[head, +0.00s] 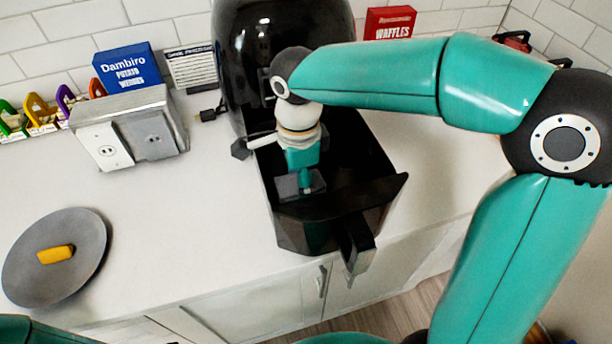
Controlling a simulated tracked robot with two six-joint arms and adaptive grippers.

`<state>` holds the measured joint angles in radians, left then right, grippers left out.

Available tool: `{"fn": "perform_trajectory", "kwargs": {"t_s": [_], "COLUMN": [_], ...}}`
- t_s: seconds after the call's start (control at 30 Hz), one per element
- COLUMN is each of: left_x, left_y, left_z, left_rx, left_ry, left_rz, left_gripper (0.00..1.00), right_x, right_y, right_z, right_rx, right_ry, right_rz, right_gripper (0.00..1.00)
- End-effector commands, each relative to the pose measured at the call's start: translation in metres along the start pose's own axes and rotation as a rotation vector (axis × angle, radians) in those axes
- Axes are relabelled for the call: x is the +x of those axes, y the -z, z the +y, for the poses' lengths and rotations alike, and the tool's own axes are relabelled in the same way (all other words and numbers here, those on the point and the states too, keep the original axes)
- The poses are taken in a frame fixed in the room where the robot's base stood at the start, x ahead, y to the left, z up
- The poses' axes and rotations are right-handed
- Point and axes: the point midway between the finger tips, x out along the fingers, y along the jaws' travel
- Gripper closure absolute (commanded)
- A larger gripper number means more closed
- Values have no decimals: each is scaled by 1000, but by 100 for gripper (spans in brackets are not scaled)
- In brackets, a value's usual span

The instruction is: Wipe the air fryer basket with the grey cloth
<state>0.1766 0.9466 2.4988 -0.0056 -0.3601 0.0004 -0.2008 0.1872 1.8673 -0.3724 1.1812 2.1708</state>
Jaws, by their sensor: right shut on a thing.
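The black air fryer basket (305,237) is pulled out of the dark air fryer (262,45) and its handle points to the front over the counter edge. My right gripper (303,182) reaches down into the open basket, near its left side. It is shut on the grey cloth (286,187), which shows as a small grey patch low inside the basket. Whether the cloth touches the basket floor is hard to tell. My right arm hides part of the fryer and the basket's back. My left gripper is out of view.
A grey plate (88,265) with a yellow piece (55,254) lies on the counter at left. A grey outlet box (155,135), a blue potato wedges box (128,68) and a red waffles box (390,22) stand behind. The counter between plate and basket is clear.

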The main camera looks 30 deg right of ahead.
Motion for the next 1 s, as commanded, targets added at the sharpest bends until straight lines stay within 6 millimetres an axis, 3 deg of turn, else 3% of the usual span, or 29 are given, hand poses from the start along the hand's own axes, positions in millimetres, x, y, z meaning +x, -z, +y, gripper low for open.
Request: {"fn": "perform_trajectory", "kwargs": {"t_s": [0.5, 1.0], "left_x": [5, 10], "left_y": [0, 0], "left_z": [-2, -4], "left_rx": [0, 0], "left_ry": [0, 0], "left_rz": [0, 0], "left_gripper": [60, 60], "right_x": [3, 4], "right_y": [35, 54], "right_z": [0, 11], "right_rx": [2, 2], "right_ry": [0, -4], "right_rz": [1, 5], "right_gripper": [70, 70]}}
